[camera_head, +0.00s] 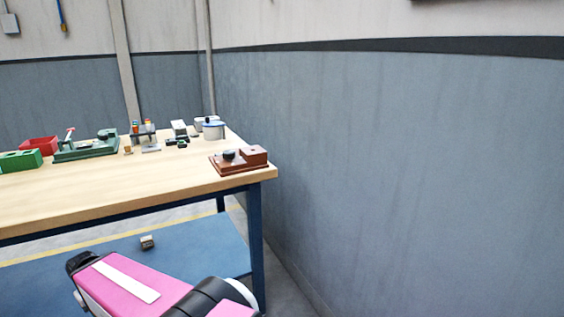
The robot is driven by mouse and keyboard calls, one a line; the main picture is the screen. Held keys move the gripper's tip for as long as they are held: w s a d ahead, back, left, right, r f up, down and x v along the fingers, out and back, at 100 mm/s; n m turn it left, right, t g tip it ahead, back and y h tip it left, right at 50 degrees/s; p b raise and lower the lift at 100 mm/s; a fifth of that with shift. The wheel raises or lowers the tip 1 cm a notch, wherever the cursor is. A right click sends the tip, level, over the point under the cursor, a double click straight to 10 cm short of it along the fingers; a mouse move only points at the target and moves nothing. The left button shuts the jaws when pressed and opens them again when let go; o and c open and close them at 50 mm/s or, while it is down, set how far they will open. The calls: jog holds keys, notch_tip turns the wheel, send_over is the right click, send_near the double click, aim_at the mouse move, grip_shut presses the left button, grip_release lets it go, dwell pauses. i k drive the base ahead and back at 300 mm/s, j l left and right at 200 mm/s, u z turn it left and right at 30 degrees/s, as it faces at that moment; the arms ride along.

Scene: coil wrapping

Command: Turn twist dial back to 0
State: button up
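A reddish-brown box device (255,157) sits on the right end of the wooden workbench (110,195), close to its corner. A black round knob (229,155) stands on its left part and looks like the twist dial. Any scale marks or the dial's angle are too small to read. My pink arm link with a white stripe shows at the bottom of the view, below and in front of the bench. My gripper is not in view, and nothing of mine touches the knob.
A small block (147,242) lies on the blue lower shelf (195,247). A grey wall (400,160) bounds the right.

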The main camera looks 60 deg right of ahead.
aim_at(228, 154)
jog(key=l+z, duration=0.25)
jog(key=z, duration=0.25)
jog(key=l+z, duration=0.25)
jog(key=z, duration=0.2)
jog(key=l+z, duration=0.25)
jog(key=z, duration=0.25)
jog(key=k+l+u, duration=0.1)
jog(key=k+l, duration=0.2)
